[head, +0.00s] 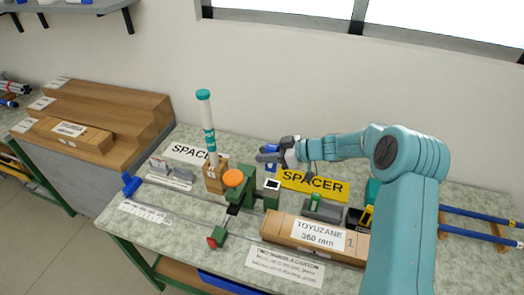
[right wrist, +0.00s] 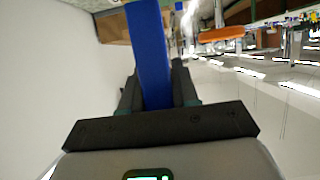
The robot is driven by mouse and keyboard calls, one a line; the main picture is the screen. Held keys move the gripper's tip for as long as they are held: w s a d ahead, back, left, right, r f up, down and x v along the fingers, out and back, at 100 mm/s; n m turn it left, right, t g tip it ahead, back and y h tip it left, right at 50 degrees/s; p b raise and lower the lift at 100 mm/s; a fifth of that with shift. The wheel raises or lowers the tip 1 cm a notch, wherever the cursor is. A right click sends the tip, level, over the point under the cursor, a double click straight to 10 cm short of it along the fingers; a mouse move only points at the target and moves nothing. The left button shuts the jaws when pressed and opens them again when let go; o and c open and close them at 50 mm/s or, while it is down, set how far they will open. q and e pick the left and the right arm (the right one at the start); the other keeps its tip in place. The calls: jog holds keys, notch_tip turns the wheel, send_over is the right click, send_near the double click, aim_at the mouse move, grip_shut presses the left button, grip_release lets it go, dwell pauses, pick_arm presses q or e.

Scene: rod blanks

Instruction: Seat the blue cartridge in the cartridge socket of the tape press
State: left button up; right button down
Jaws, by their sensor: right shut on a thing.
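My right gripper (head: 272,153) reaches in from the right and is shut on the blue cartridge (right wrist: 148,45). In the right wrist view the cartridge is a long flat blue bar between the dark fingers. In the head view only a small blue part of it (head: 271,148) shows at the fingers, which hold it above the bench. The green tape press (head: 247,186) with an orange round top (head: 233,177) stands just below and left of the gripper. A dark green block with a black-and-white top (head: 272,185) is beside it. I cannot tell which part is the socket. My left gripper is not in view.
A white tube with teal caps (head: 207,125) stands upright in a wooden block (head: 215,178) left of the press. A long carton (head: 305,236) lies in front on the right. A yellow SPACER sign (head: 325,186) lies behind it. Wooden steps (head: 115,105) stand at far left.

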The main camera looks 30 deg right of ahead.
aim_at(276, 167)
jog(key=shift+d, duration=0.3)
jog(key=shift+s+a+r, duration=0.1)
jog(key=shift+s+a, duration=0.05)
jog(key=shift+p, duration=0.55)
notch_tip(276, 167, down, 5)
jog(key=b, duration=0.3)
jog(key=shift+f, duration=0.55)
jog(key=shift+p, duration=0.5)
dwell(0.8)
jog(key=shift+f+b, duration=1.9)
jog(key=shift+f, duration=1.2)
